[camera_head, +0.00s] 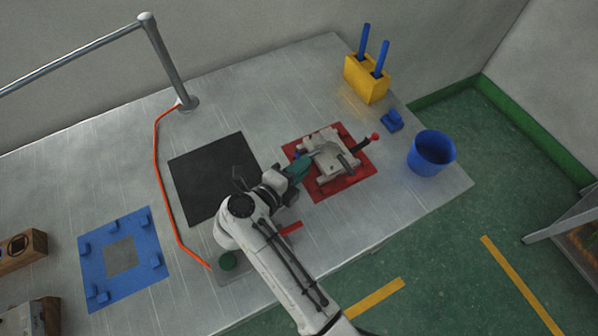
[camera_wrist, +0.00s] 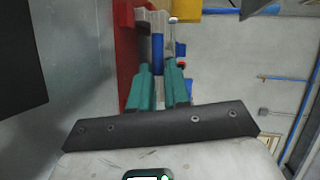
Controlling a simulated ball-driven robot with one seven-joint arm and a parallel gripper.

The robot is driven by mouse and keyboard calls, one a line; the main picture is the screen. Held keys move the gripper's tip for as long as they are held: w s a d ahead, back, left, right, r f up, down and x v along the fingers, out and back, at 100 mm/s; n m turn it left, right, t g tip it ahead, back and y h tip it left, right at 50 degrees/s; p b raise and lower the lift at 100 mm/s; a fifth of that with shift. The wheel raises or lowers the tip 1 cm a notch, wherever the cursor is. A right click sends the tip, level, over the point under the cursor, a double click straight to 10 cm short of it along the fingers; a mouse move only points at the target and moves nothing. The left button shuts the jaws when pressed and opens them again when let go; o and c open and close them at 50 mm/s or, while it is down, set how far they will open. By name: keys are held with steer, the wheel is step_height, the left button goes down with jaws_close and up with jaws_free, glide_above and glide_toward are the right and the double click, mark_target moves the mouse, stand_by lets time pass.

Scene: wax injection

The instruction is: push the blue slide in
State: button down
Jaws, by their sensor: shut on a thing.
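The grey metal fixture (camera_head: 333,165) sits on a red mat (camera_head: 318,191) near the table's right side. My gripper (camera_head: 303,166), with green fingers, is at the fixture's left side. In the wrist view the fingers (camera_wrist: 160,80) are shut on the blue slide (camera_wrist: 157,54), which shows as a narrow blue strip between and just beyond the fingertips, against the grey fixture (camera_wrist: 155,22). Most of the slide is hidden by the fingers in the head view. How deep it sits in the fixture I cannot tell.
A red-tipped lever (camera_head: 369,142) sticks out at the fixture's right. A black mat (camera_head: 207,180) lies clear at left, beside an orange cable (camera_head: 157,165).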

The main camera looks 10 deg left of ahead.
steer(key=c, duration=1.1)
jaws_free()
steer(key=shift+d+f, duration=0.1)
steer(key=shift+d, duration=0.05)
steer(key=b+v, duration=0.1)
steer(key=v, duration=0.9)
steer(key=shift+s+a, duration=0.25)
steer(key=shift+s, duration=0.05)
steer(key=shift+w, duration=0.1)
